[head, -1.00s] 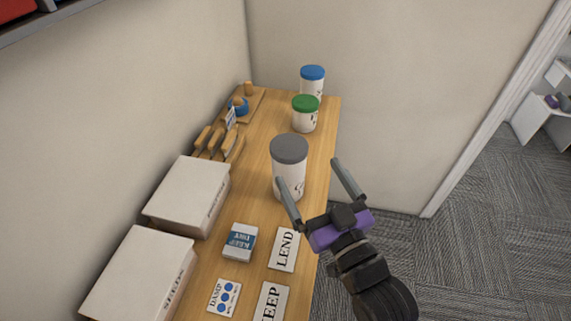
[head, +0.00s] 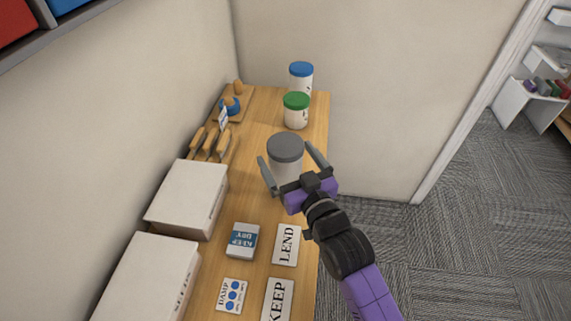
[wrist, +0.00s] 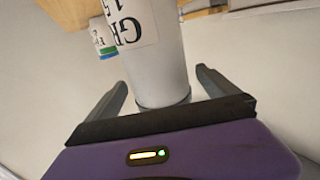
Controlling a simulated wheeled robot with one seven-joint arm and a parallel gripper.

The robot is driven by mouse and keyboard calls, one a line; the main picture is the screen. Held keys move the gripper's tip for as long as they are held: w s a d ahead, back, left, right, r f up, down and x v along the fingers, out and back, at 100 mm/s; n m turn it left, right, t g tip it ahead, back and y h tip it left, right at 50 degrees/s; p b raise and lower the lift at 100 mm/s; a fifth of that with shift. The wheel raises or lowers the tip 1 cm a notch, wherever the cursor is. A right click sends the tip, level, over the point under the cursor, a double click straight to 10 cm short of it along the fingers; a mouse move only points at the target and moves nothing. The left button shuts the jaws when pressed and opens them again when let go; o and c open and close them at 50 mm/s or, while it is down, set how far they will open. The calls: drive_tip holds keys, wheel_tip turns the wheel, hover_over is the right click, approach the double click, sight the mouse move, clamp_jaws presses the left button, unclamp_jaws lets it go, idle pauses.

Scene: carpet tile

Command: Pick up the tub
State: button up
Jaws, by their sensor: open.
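Three white tubs stand on the wooden worktop. The nearest and largest has a grey lid (head: 285,142); behind it are a green-lidded tub (head: 296,112) and a blue-lidded tub (head: 301,77). My gripper (head: 286,155) is open at the grey-lidded tub, one finger on each side of it. In the wrist view the grey-lidded tub (wrist: 158,60) rises between my open fingers (wrist: 162,82), its printed label partly visible. I cannot tell whether the fingers touch it. The green-lidded tub (wrist: 103,38) shows behind it there.
White boxes (head: 187,195) line the wall side at left. Wooden-handled tools (head: 210,142) stand behind them. A KEEP DRY box (head: 243,240) and flat cards, LEND (head: 286,244), KEEP (head: 278,301) and DAMP (head: 231,295), lie in front. Carpeted floor (head: 440,255) is clear at right.

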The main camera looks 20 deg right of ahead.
drive_tip(key=shift+w, duration=0.8)
drive_tip(key=shift+c, duration=0.5)
drive_tip(key=c, duration=1.8)
drive_tip(key=shift+r, duration=0.3)
clamp_jaws()
